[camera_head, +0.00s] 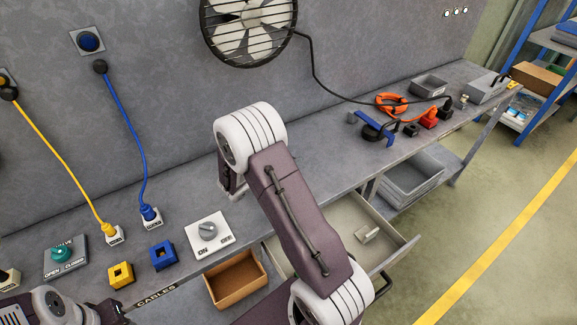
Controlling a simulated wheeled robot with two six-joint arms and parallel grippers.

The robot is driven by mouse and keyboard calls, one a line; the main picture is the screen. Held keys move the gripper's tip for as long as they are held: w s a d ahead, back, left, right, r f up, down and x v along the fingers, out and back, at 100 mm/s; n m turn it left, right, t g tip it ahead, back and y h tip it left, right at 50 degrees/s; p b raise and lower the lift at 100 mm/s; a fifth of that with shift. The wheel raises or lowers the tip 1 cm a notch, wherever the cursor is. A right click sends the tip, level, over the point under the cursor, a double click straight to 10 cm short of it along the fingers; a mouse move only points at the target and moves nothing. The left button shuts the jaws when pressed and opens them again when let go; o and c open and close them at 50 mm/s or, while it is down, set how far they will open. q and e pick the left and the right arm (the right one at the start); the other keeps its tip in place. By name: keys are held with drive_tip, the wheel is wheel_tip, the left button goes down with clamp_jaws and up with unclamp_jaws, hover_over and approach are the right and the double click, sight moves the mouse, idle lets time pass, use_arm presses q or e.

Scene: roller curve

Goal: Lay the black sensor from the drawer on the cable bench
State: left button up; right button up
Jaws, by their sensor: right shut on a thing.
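My right arm rises from the lower middle and bends over the bench. Its gripper (233,184) hangs behind the bend, above the bench, mostly hidden by my arm. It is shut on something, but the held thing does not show. I cannot make out the black sensor. The open drawer (398,243) is under the bench, partly behind my arm, with a small pale object (369,236) in it. The cable bench (180,212), with a CABLES label on its front edge, lies left of my gripper. Part of my left arm shows at bottom left; its gripper does not show.
On the bench stand a white ON switch (208,233), a blue block (163,256), a yellow block (121,275) and a valve box (65,256). Blue and yellow cables run to plugs. A cardboard box (236,279) sits below the edge. Tools crowd the right side.

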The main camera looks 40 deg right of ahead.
wheel_tip(320, 180, down, 4)
drive_tip(key=shift+w+f, duration=0.1)
drive_tip(key=o, duration=1.4)
